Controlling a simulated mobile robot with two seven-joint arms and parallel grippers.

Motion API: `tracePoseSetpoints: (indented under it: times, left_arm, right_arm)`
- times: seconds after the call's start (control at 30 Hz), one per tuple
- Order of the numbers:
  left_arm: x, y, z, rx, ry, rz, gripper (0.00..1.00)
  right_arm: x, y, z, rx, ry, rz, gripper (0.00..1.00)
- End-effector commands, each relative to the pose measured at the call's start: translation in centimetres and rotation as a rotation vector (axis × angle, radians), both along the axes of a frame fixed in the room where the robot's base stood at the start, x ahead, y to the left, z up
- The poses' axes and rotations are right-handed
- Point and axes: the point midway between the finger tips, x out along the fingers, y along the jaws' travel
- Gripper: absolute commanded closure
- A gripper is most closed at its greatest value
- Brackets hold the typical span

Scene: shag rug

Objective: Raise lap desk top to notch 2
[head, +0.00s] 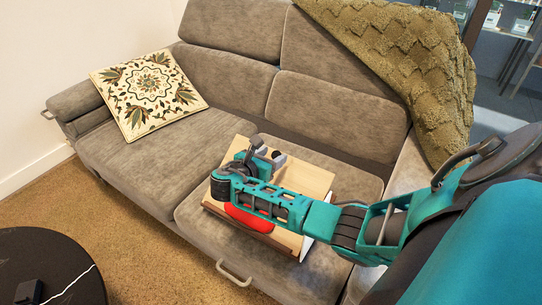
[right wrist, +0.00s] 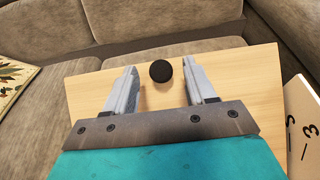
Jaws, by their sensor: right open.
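The lap desk's pale wooden top (head: 312,178) lies on the right seat of the sofa, partly hidden by my right arm. The top (right wrist: 232,66) fills the middle of the right wrist view. A round black knob (right wrist: 160,71) stands on it near the far edge. My right gripper (head: 268,151) is over the top, open, with one finger on each side of the knob and visible gaps to both. A white plate (right wrist: 302,122) with dark dashes and a figure like a 3 is beside the top at the right. My left gripper is out of view.
The grey sofa (head: 140,165) carries a patterned cushion (head: 148,93) at the left and a green throw (head: 415,65) over its right back. A red part (head: 248,218) shows at the desk's front. A round black table (head: 60,255) stands at front left. The left seat is mostly free.

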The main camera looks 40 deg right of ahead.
Motion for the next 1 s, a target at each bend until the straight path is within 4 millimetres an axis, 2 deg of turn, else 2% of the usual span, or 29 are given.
tracePoseSetpoints:
  times: [0.17, 0.3, 0.6, 0.77, 1.0]
  left_arm:
    - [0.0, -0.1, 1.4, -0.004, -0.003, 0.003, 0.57]
    - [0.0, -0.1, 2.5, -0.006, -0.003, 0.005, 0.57]
    - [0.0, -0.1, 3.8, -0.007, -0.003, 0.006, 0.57]
    - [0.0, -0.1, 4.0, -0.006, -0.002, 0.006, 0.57]
    - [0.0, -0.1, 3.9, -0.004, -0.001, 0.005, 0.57]
  right_arm:
    - [-0.7, 2.6, 1.2, 0.004, 0.0, 0.004, 0.45]
    - [-1.6, 5.6, 2.2, 0.004, 0.0, 0.004, 0.45]
    - [-3.1, 10.5, 3.7, 0.003, 0.0, 0.002, 0.45]
    - [-3.4, 11.4, 3.9, 0.002, 0.0, 0.001, 0.45]
    - [-3.4, 11.5, 3.9, 0.001, 0.0, 0.0, 0.45]
